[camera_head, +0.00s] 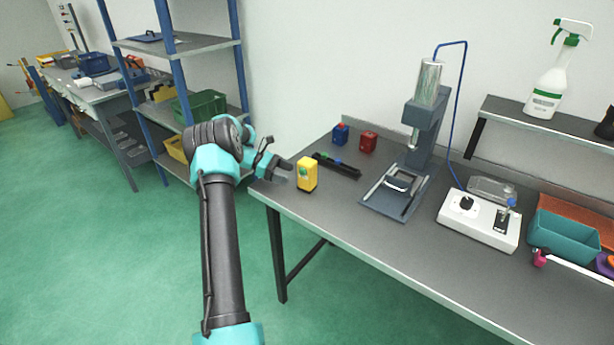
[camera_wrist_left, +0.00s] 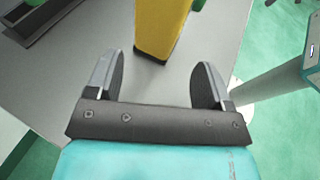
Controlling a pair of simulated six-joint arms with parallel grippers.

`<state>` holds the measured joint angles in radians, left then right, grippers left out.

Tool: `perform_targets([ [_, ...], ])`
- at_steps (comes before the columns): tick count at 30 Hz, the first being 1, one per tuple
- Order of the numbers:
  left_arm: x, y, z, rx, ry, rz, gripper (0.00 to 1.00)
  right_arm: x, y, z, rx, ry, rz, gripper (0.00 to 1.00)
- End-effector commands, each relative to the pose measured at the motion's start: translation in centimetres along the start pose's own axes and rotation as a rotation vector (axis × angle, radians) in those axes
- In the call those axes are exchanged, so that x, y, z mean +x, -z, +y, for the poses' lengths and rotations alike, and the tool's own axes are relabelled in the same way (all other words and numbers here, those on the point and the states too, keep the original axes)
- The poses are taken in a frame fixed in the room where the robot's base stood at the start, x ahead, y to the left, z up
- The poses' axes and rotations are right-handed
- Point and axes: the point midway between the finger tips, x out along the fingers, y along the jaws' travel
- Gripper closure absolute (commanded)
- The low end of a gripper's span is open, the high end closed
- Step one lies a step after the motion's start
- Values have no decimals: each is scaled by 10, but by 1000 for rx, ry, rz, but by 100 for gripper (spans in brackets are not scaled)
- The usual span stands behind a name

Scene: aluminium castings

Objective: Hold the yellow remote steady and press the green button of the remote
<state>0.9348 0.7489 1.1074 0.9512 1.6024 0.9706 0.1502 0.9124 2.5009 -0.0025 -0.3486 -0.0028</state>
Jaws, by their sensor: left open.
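The remote's top is cut off in that view. My right gripper is not in view.
Blue (camera_head: 340,134) and red (camera_head: 368,142) small blocks stand behind the remote, with a dark bar (camera_head: 336,165) lying nearer. A press (camera_head: 420,130) stands to the right, then a white device (camera_head: 479,221) and a teal bin (camera_head: 562,236). The bench front is clear.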

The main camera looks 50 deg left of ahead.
Motion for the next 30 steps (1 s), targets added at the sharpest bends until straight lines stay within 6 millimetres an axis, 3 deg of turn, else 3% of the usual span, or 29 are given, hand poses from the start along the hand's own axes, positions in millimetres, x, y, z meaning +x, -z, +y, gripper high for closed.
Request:
perform_targets([
  [18, 68, 0, 0, -1, 2, 0, 26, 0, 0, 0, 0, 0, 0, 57],
  [30, 76, 0, 0, -1, 0, 0, 26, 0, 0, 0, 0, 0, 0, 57],
])
